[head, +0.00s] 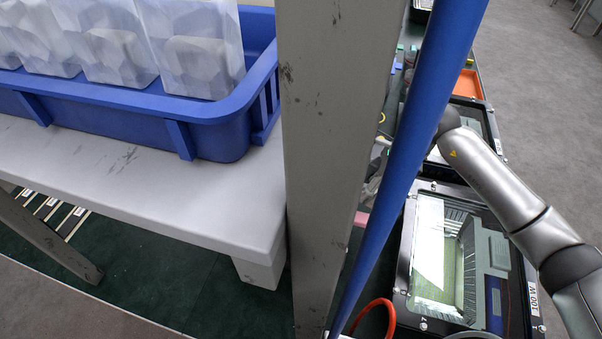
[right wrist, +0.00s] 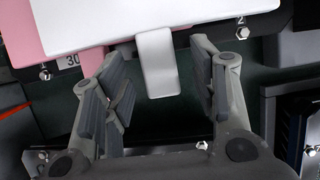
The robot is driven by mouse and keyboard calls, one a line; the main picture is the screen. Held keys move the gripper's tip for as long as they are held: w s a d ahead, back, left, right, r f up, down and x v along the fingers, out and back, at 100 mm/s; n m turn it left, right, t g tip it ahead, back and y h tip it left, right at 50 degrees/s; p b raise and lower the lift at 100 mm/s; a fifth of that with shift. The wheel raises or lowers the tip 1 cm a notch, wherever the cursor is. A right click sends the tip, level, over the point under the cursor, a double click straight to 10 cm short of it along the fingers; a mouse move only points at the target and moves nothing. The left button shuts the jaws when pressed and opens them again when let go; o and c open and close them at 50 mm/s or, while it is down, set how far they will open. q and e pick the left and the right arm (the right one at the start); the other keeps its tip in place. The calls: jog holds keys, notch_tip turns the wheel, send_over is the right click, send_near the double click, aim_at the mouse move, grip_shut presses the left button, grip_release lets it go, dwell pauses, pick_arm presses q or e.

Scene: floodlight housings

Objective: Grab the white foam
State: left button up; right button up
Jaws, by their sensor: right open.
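In the right wrist view a flat white piece (right wrist: 130,12), which looks like the white foam, lies at the top edge. A narrow white tab (right wrist: 157,65) hangs down from it. My right gripper (right wrist: 155,85) is open, with one finger on each side of the tab. Clear gaps show between the tab and both fingers. A pink piece (right wrist: 40,35) lies beside and partly under the white one. In the head view my right arm reaches in from the right, and its gripper is hidden behind the blue pole. My left gripper is not in view.
A grey post and a slanted blue pole (head: 415,150) block the middle of the head view. A floodlight housing (head: 408,245) lies open at lower right. A blue crate (head: 215,135) with several bagged white items stands on a grey table (head: 100,165) at left.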

jog(key=shift+c, duration=0.4)
jog(key=c, duration=0.9)
jog(key=shift+r, duration=0.1)
jog(key=shift+c, duration=0.2)
